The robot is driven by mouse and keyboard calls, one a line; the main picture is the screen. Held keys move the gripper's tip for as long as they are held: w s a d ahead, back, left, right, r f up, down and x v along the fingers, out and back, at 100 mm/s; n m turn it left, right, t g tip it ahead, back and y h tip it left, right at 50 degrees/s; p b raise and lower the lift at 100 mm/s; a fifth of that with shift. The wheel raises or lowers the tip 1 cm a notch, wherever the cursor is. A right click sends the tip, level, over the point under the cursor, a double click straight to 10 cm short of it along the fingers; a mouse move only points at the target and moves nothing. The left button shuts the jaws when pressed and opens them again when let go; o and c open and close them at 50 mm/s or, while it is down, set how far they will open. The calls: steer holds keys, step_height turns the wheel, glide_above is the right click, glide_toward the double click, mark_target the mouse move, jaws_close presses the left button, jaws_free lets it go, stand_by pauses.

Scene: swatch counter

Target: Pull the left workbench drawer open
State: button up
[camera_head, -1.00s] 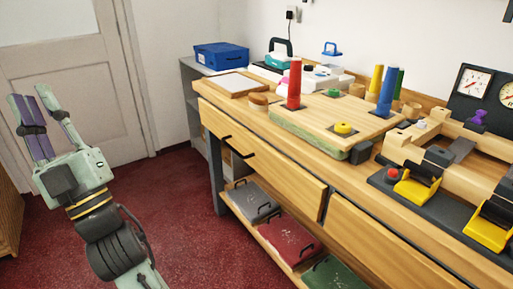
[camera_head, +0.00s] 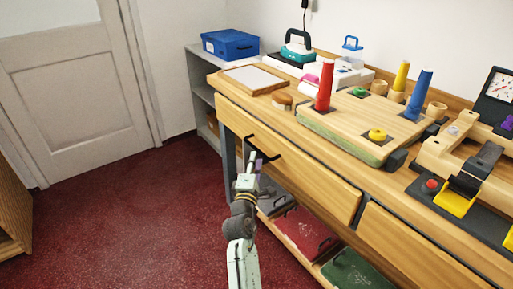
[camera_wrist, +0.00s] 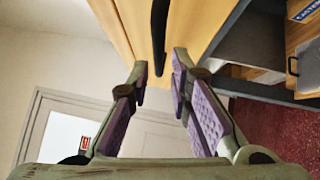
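The left workbench drawer (camera_head: 310,178) has a pale wooden front, which looks shut, below the bench top. Its black bar handle (camera_head: 265,152) is on the front; the wrist view also shows the handle (camera_wrist: 159,30). My gripper (camera_head: 252,160) is at the handle, in front of the drawer, with my arm coming up from below. In the wrist view, my gripper (camera_wrist: 160,70) has its purple-padded fingers apart. The near end of the handle shows between the fingertips. I cannot tell whether either finger touches it.
The workbench top (camera_head: 225,85) holds a board with a red cylinder (camera_head: 325,85) and a blue cylinder (camera_head: 418,93). A second drawer (camera_head: 420,245) is to the right. Folders lie on the shelf below, including a red one (camera_head: 303,230). Red floor is free at left.

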mark_target(256, 147)
steer(key=x, duration=0.6)
steer(key=shift+w, duration=0.1)
jaws_close()
stand_by(0.6)
